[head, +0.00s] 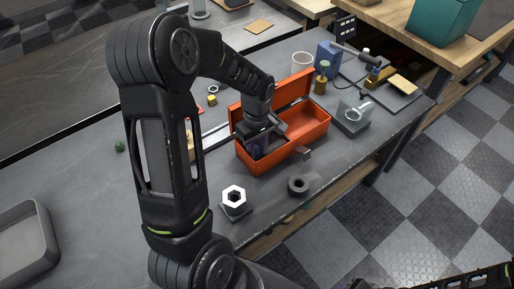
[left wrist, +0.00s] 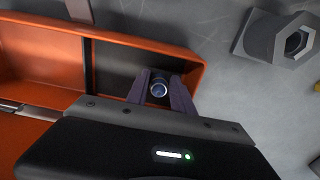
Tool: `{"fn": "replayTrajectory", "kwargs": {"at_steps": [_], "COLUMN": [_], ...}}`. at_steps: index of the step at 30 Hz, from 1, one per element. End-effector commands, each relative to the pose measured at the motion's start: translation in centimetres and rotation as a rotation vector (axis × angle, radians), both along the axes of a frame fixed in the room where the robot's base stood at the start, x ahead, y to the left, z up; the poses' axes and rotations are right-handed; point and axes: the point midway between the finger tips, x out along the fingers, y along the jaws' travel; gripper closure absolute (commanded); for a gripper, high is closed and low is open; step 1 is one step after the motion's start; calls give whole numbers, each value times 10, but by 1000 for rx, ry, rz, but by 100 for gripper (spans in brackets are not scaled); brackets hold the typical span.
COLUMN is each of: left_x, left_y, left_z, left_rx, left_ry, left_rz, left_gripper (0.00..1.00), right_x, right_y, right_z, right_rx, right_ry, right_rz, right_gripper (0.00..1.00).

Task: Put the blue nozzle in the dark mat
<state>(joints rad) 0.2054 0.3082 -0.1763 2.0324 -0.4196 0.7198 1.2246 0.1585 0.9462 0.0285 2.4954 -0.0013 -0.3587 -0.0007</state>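The blue nozzle (left wrist: 158,88) shows end-on in the left wrist view as a small dark blue cylinder with a ringed opening. My left gripper (left wrist: 160,92) has its two fingers closed around the sides of the nozzle. In the head view my left gripper (head: 260,146) reaches down into the left end of the open orange toolbox (head: 292,140). A dark floor (left wrist: 112,68), which may be the dark mat, lies in the toolbox compartment beside the fingers. Whether the nozzle touches it cannot be told. My right gripper is not in view.
A hex nut on a block (head: 235,197) and a grey ring (head: 298,186) lie in front of the toolbox. A grey fixture (head: 353,114) stands to its right. A white mug (head: 302,63), a brown bottle (head: 321,80) and a blue box (head: 328,58) stand behind.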

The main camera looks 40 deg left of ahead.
Motion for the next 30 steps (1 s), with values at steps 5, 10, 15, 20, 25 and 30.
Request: {"fn": "replayTrajectory", "kwargs": {"at_steps": [5, 10, 15, 20, 25, 30], "left_x": [0, -1, -1, 0, 1, 2], "left_y": [0, 0, 0, 1, 1, 0], "left_z": [0, 0, 1, 13, 40, 66], "left_rx": [0, 1, 0, 1, 2, 0], "left_ry": [0, 2, 2, 1, -4, -3], "left_rz": [0, 0, 1, 1, 0, 0], "left_gripper": [56, 52, 52, 52, 52, 52], "right_x": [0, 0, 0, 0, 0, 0], "right_y": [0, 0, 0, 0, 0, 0], "right_z": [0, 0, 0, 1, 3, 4], "right_rx": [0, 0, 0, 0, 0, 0], "right_ry": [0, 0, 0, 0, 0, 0], "right_rz": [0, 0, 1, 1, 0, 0], "right_gripper": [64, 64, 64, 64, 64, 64]}}
